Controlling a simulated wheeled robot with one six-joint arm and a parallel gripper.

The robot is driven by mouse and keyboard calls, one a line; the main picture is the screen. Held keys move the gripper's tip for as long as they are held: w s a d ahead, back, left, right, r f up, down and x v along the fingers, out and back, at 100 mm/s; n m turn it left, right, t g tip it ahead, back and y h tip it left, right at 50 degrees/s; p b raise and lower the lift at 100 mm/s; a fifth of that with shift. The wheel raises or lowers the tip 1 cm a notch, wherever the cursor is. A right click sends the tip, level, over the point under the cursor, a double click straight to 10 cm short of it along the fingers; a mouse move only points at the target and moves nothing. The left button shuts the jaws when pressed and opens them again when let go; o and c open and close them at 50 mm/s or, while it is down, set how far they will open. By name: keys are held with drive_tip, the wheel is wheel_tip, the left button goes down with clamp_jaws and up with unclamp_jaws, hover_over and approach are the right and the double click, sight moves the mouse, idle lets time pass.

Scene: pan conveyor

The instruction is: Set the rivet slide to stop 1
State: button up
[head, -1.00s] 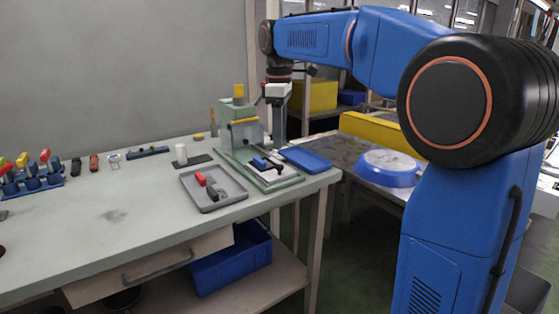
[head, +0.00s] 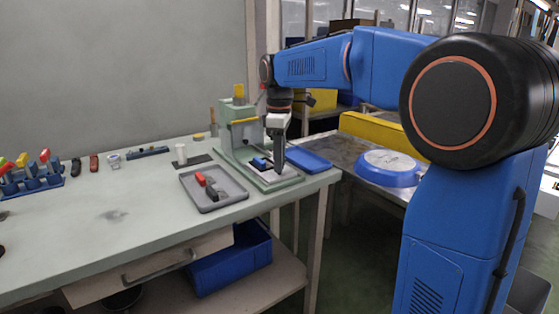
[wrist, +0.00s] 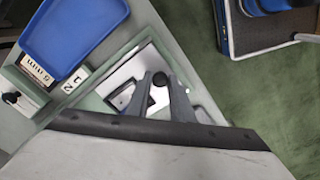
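The green riveting fixture (head: 227,143) stands at the table's right end, with a pale plate (head: 268,177) on its base and a blue block (head: 258,163) on that. My gripper (head: 278,160) points down over the right part of this plate. In the wrist view my gripper (wrist: 160,78) has its two grey fingers apart, one on each side of a round black knob (wrist: 160,80). I cannot tell whether they touch it. A white label with digits (wrist: 72,83) and a scale strip (wrist: 38,71) lie to the left. The slide's stop setting cannot be read.
A blue tray (head: 308,160) lies close to the right of the fixture. A grey tray (head: 228,196) with a red-handled tool (head: 203,180) is in front left. The blue tool rack (head: 32,184) is far left. The middle of the table is clear.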

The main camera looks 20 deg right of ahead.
clamp_jaws()
drive_tip(key=shift+w+a, duration=0.45)
drive_tip(key=shift+w, duration=1)
drive_tip(key=shift+w+a, duration=0.45)
drive_tip(key=shift+w, duration=0.95)
drive_tip(key=shift+w+a, duration=0.45)
drive_tip(key=shift+w, duration=1)
drive_tip(key=o, duration=0.6)
unclamp_jaws()
drive_tip(key=shift+s, duration=0.1)
